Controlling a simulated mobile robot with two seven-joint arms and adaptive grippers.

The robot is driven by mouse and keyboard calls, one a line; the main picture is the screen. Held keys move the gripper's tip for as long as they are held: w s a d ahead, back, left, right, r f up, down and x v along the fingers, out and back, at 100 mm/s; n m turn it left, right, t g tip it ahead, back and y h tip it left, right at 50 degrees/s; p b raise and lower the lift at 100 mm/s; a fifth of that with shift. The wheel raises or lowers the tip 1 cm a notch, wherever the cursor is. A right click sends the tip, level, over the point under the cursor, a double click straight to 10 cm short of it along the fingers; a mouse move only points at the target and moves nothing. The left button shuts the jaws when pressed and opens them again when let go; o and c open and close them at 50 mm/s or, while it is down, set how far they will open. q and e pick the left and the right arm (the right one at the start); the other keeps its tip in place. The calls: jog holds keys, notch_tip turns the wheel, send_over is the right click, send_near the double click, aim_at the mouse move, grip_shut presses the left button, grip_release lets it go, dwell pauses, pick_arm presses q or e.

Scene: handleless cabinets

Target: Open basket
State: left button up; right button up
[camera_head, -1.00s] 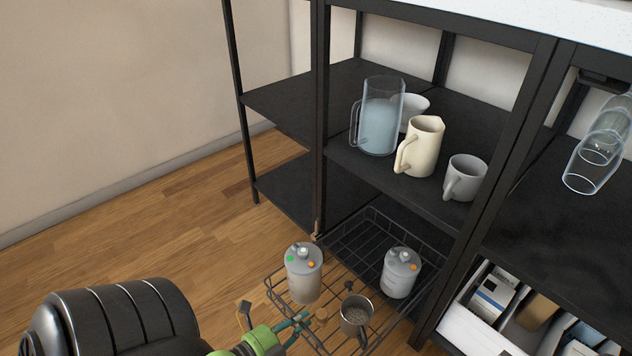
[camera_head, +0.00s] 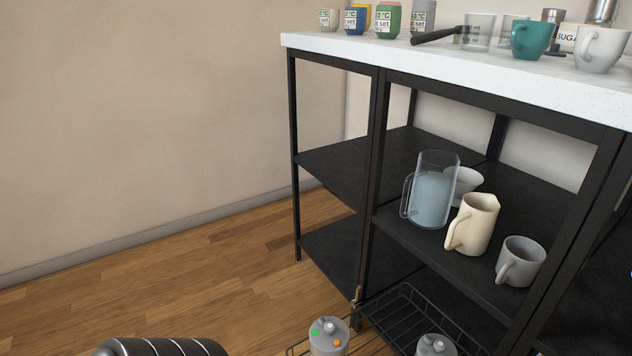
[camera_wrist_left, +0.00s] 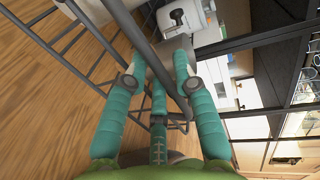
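The black wire basket (camera_head: 410,318) is at the bottom of the shelf unit. Its near part extends out in front of the frame and is cut off by the lower edge. Grey-white canisters stand in it, one to the left (camera_head: 328,338) and one to the right (camera_head: 434,347). In the left wrist view my left gripper (camera_wrist_left: 159,62) has teal fingers on both sides of a dark basket bar (camera_wrist_left: 128,30), with a third finger between them. The fingertips are apart; whether they press on the bar is unclear. My right gripper is out of view.
The shelf above holds a glass pitcher (camera_head: 432,190), a bowl (camera_head: 465,186), a cream jug (camera_head: 474,224) and a grey mug (camera_head: 521,262). The white countertop (camera_head: 440,62) carries cans and mugs. The wood floor (camera_head: 200,275) to the left is clear.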

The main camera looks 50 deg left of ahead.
pick_arm(q)
jog(key=shift+s, duration=0.1)
jog(key=v, duration=1.2)
jog(key=shift+r, duration=0.15)
